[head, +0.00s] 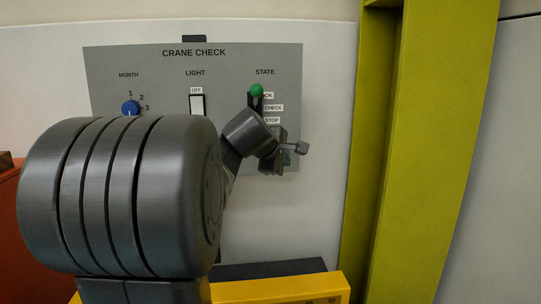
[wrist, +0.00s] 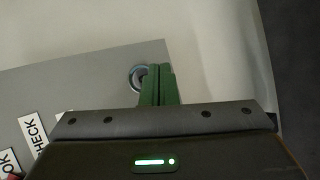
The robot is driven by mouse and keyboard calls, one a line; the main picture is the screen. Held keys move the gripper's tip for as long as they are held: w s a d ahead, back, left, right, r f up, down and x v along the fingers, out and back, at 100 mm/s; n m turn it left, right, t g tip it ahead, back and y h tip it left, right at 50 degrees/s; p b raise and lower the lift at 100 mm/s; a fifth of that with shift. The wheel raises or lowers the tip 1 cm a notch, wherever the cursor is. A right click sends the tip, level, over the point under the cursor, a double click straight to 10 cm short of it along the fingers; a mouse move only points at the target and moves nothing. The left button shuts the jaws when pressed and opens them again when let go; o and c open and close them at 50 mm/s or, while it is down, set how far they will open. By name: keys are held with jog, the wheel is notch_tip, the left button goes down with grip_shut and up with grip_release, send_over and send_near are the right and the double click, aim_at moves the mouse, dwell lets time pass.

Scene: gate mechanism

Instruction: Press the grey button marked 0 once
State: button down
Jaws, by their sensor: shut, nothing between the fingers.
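A round, grey-rimmed thing (wrist: 137,78) sits near the panel's corner in the wrist view, partly covered by my gripper (wrist: 158,72). It looks like the button, but no 0 mark is visible. My gripper's green fingers are shut and empty, with their tips over its edge; I cannot tell whether they touch it. In the head view my gripper (head: 286,158) is at the lower right of the grey CRANE CHECK panel (head: 225,60), and the button is hidden there behind my gripper and wrist.
The panel also carries a blue MONTH dial (head: 130,107), a white LIGHT switch (head: 197,104) marked OFF, and a green-knobbed STATE lever (head: 257,90) beside the OK label. A yellow-green post (head: 425,150) stands to the right. Bare wall lies between panel and post.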

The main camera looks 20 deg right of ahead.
jog(key=shift+w+d, duration=0.15)
jog(key=shift+w, duration=0.5)
jog(key=shift+w, duration=0.15)
dwell(1.5)
jog(key=shift+w+d, duration=0.1)
jog(key=shift+w, duration=0.15)
jog(key=shift+w+p, duration=0.4)
dwell(0.7)
jog(key=shift+s, duration=0.8)
jog(key=shift+s, duration=0.1)
jog(key=s, duration=0.2)
jog(key=s+a+b, duration=0.1)
jog(key=s, duration=0.1)
jog(key=shift+s+a, duration=0.2)
jog(key=shift+s, duration=0.1)
